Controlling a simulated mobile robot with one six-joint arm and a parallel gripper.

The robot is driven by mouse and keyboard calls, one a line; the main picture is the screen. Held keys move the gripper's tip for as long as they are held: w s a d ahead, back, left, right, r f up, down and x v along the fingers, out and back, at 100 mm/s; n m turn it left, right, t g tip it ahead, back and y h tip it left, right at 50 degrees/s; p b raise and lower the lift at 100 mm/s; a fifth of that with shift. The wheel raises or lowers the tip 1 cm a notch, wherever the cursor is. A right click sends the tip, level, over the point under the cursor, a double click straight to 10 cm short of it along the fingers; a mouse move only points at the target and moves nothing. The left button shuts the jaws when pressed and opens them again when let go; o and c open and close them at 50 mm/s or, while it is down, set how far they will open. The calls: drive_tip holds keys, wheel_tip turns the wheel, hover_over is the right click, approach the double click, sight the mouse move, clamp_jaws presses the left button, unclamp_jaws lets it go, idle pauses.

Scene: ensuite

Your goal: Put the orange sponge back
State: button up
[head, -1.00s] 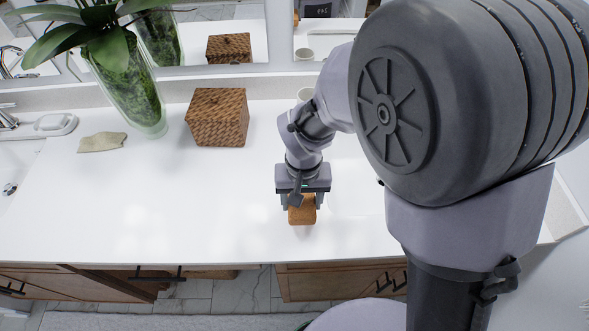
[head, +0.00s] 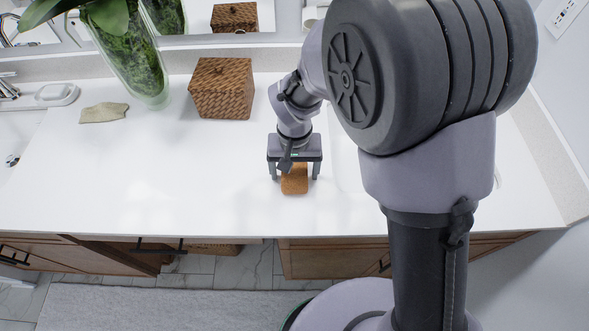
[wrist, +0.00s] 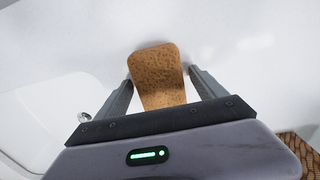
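The orange sponge (head: 294,180) rests on the white counter (head: 150,190), close to its front edge. My gripper (head: 294,176) is over it from behind, with one finger on each side. The fingers stand apart, with a gap to the sponge on both sides in the head view. In the wrist view the sponge (wrist: 158,76) lies between the open fingers (wrist: 159,82), its near end partly hidden by the gripper body.
A woven box (head: 222,88) stands behind and left of my gripper. Further left are a glass vase with a plant (head: 130,60), a beige cloth (head: 104,113) and a soap dish (head: 57,95). A sink basin shows in the wrist view (wrist: 35,115). The counter's left middle is clear.

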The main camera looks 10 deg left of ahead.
sight(295, 171)
wheel_tip(295, 171, up, 12)
drive_tip(key=p, duration=0.5)
drive_tip(key=s+d+r+m+t+y, duration=0.1)
drive_tip(key=s+d+r+m+t, duration=0.15)
drive_tip(key=d+r, duration=0.75)
drive_tip(key=s+d+r+m+t, duration=0.1)
drive_tip(key=s+d+r+m, duration=0.1)
drive_tip(key=s+d, duration=0.2)
drive_tip(key=s+d+r+m+t+y, duration=0.1)
drive_tip(key=s+d+r+m+t, duration=0.1)
drive_tip(key=s+d, duration=0.3)
drive_tip(key=shift+s+d+r+m, duration=0.25)
drive_tip(key=shift+s+r+m, duration=0.15)
drive_tip(key=shift+r, duration=0.45)
wheel_tip(295, 171, down, 4)
drive_tip(key=b, duration=0.4)
